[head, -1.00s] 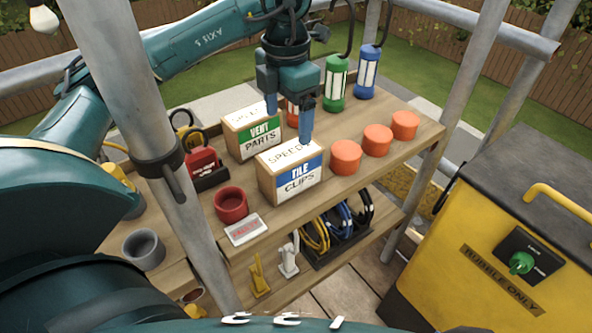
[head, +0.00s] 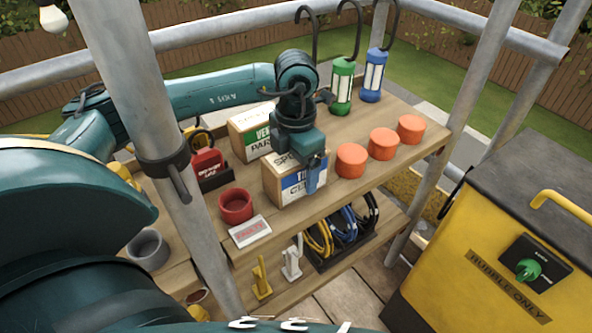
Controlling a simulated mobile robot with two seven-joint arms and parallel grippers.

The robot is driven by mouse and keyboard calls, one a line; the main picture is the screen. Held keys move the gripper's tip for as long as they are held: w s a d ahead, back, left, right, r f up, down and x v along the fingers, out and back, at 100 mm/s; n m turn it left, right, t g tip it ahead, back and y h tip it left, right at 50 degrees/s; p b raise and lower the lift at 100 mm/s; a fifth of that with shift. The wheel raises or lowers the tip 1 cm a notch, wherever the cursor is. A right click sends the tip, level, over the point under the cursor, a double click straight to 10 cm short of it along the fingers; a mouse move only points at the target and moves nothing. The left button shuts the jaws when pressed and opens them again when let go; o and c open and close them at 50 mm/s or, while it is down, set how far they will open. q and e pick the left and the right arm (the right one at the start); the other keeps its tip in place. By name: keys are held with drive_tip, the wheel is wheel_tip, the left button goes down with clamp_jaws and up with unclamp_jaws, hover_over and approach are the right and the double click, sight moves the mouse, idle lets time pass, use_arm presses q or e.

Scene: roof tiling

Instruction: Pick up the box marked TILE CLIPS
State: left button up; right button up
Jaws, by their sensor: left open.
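The TILE CLIPS box (head: 291,188) is a cardboard box with a blue-and-white label, standing on the wooden shelf top. My left gripper (head: 309,172) is open and points down over the box. One blue finger hangs in front of the label's right part and hides some of the letters. The other finger is hidden, so I cannot tell whether the fingers touch the box. The box's top is partly covered by the gripper. My right gripper is not in view.
Orange tubs (head: 351,160) line the shelf to the right. A red cup (head: 236,205) and a small sign (head: 250,231) are at front left. A scaffold pole (head: 150,110) rises at left.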

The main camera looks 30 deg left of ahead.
use_arm(q)
drive_tip(key=shift+w+r, duration=0.1)
drive_tip(key=c, duration=1.5)
